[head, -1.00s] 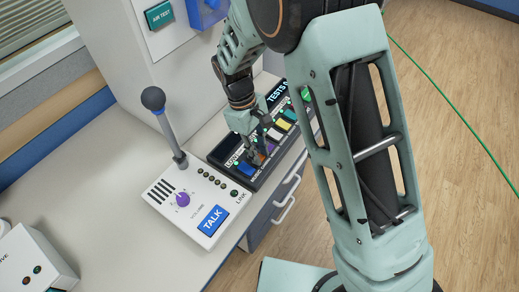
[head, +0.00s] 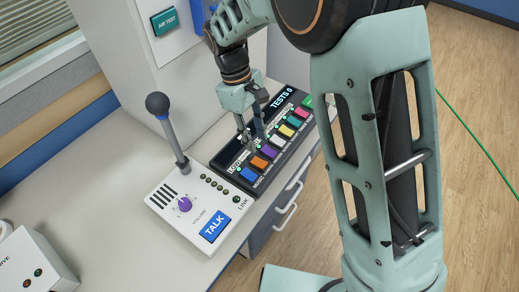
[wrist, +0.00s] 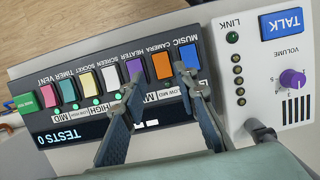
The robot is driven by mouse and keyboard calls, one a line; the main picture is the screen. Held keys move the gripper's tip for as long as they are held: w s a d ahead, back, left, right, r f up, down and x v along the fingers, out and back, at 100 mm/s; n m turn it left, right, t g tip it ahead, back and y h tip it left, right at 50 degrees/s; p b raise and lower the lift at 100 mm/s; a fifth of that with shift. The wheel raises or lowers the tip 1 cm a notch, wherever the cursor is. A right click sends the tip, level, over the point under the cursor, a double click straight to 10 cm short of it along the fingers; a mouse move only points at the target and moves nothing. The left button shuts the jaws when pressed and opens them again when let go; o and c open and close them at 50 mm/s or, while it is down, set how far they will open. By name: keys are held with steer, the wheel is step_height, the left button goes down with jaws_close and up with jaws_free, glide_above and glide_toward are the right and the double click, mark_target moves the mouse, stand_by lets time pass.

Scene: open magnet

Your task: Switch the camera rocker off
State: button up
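The orange camera rocker (wrist: 162,67) is second from the right in the wrist view, between the blue music rocker (wrist: 189,56) and the purple heater rocker (wrist: 135,71). It also shows in the head view (head: 259,163). My gripper (head: 252,145) is over the black panel, on its display side. In the wrist view my gripper (wrist: 158,77) is open and empty, with one fingertip on each side of the orange rocker in the picture. The fingers hide part of the strip beside the rockers. I cannot tell the orange rocker's tilt or its lamp.
The black panel (head: 222,161) holds a row of several coloured rockers and a "TESTS 0" display (head: 282,99). A white talk box (head: 165,208) with a purple knob and a microphone stalk (head: 172,135) stands close by. A tall white cabinet (head: 118,60) rises behind.

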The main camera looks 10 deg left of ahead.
steer(key=v, duration=0.3)
steer(key=shift+a+r, duration=0.1)
steer(key=shift+r, duration=0.25)
